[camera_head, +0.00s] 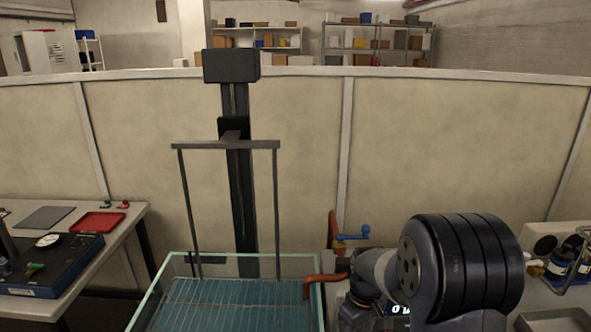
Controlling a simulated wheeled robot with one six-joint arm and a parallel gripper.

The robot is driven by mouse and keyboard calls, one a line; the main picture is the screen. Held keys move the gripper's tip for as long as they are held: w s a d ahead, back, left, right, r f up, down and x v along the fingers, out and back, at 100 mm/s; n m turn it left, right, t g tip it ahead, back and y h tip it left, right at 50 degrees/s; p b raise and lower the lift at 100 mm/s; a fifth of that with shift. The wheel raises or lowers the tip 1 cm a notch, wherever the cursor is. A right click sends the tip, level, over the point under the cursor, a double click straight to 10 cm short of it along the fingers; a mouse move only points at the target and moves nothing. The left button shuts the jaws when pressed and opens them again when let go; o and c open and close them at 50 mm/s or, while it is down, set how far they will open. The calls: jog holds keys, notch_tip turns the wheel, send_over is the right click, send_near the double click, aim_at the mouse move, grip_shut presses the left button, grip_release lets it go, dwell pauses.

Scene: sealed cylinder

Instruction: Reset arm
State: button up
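My arm (450,270) shows at the lower right, with a large black ribbed joint and a grey link beside it. My gripper is not in view, so its fingers and anything in them cannot be seen. No sealed cylinder can be clearly made out.
A glass-walled water tank (318,290) stands at the bottom centre under a dark lift column (240,200) and grey hanging frame (225,145). A copper pipe and blue-handled valve (353,236) are close to my arm. A left table (138,218) holds a red tray (97,223).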

jog(key=shift+f, duration=0.5)
jog(key=m+p, duration=0.1)
jog(key=m, duration=0.3)
jog(key=shift+r, duration=0.1)
jog(key=m+p, duration=0.1)
jog(key=m, duration=0.4)
jog(key=shift+p, duration=0.35)
jog(key=m+p, duration=0.2)
jog(key=m, duration=0.2)
jog(key=shift+m, duration=0.4)
jog(key=m+p, duration=0.2)
jog(key=m, duration=0.2)
jog(key=shift+m+p, duration=0.3)
jog(key=shift+p, duration=0.1)
jog(key=shift+r, duration=0.4)
jog(key=shift+r+b, duration=0.35)
jog(key=shift+r, duration=0.35)
